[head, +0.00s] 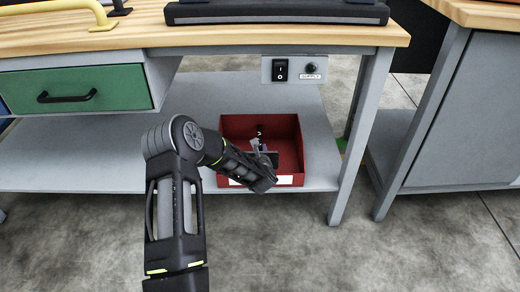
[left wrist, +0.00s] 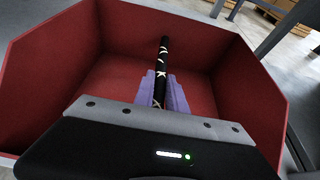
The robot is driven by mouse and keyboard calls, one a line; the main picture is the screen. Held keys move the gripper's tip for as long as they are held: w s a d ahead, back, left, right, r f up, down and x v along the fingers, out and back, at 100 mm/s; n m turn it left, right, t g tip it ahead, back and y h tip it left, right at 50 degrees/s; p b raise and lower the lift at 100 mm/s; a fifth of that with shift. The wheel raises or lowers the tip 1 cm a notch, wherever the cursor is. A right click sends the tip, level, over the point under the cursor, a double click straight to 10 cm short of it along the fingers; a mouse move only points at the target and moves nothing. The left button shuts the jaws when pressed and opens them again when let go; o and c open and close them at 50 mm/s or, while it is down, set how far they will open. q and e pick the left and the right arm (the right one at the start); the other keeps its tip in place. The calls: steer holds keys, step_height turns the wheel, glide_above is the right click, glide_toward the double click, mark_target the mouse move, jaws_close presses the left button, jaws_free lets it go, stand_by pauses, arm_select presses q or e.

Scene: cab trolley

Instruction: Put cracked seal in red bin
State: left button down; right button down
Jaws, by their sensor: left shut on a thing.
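The red bin (head: 287,128) stands on the lower shelf of the workbench. It fills most of the left wrist view (left wrist: 62,62). My left gripper (head: 262,148) reaches over the front of the bin and points into it. It is shut on the cracked seal (left wrist: 164,62), a thin black strip with pale jagged cracks that sticks out beyond the fingers. In the head view only a small end of the seal (head: 259,131) shows, over the bin's inside. I cannot tell whether the seal touches the bin floor. My right gripper is not in view.
The wooden benchtop (head: 215,37) overhangs the shelf. A switch box (head: 294,69) hangs under it above the bin. A green drawer (head: 76,89) is at the left. The bench leg (head: 358,140) stands right of the bin. The shelf (head: 95,160) left of the bin is clear.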

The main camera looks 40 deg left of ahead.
arm_select(q)
steer(key=shift+f, duration=0.45)
steer(key=c, duration=1.4)
jaws_free()
steer(key=shift+o, duration=0.2)
steer(key=shift+r, duration=0.6)
steer(key=p+v, duration=0.4)
steer(key=v, duration=0.8)
steer(key=shift+d, duration=0.1)
